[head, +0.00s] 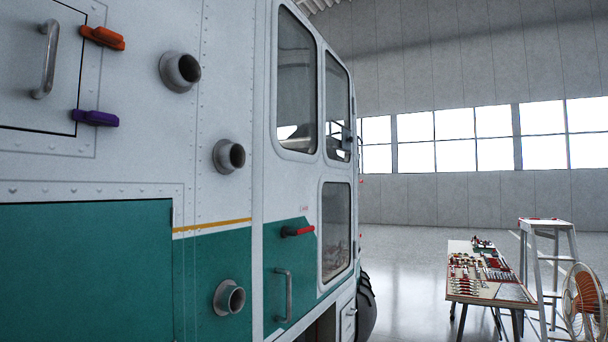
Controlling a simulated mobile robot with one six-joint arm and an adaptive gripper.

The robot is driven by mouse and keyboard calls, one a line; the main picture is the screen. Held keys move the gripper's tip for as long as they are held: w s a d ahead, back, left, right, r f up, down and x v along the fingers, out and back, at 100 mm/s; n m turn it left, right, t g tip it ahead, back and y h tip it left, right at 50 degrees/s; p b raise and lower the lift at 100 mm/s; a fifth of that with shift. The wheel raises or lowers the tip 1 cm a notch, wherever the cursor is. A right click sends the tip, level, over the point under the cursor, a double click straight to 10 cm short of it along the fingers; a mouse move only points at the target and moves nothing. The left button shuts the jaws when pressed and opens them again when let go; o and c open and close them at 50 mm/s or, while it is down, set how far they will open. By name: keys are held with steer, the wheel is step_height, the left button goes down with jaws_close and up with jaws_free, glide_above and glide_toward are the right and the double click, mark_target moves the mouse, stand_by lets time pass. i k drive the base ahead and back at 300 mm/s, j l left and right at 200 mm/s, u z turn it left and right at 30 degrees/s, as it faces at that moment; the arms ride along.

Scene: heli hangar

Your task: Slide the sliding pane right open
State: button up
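The white and teal helicopter side fills the left and middle of the head view. Its door has two upper windows side by side, a left pane (297,75) and a narrower right pane (338,95). A small dark fitting (348,139) sits low on the right pane. A third window (336,225) is lower down. I cannot tell for sure which pane is the sliding one; no open gap shows clearly in any of them. The panes are seen at a steep angle. My gripper is not in view.
Round ports (229,156) stick out of the near wall. A red handle (298,231) and a grey grab bar (284,295) are on the door. A tool table (512,292), a stepladder (547,225) and a fan (583,302) stand right. Floor between is clear.

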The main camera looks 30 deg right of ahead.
mark_target(347, 139)
steer(key=i+l, duration=0.15)
steer(key=l, duration=0.25)
steer(key=i+l, duration=0.2)
steer(key=l, duration=0.15)
steer(key=i+l, duration=0.15)
steer(key=l, duration=0.25)
steer(key=i+l, duration=0.15)
steer(key=l, duration=0.2)
steer(key=i+l, duration=0.2)
steer(key=l, duration=0.2)
steer(key=i+l, duration=0.15)
steer(key=l, duration=0.2)
steer(key=i+l, duration=0.15)
steer(key=l, duration=0.25)
steer(key=i+l, duration=0.2)
steer(key=l, duration=0.15)
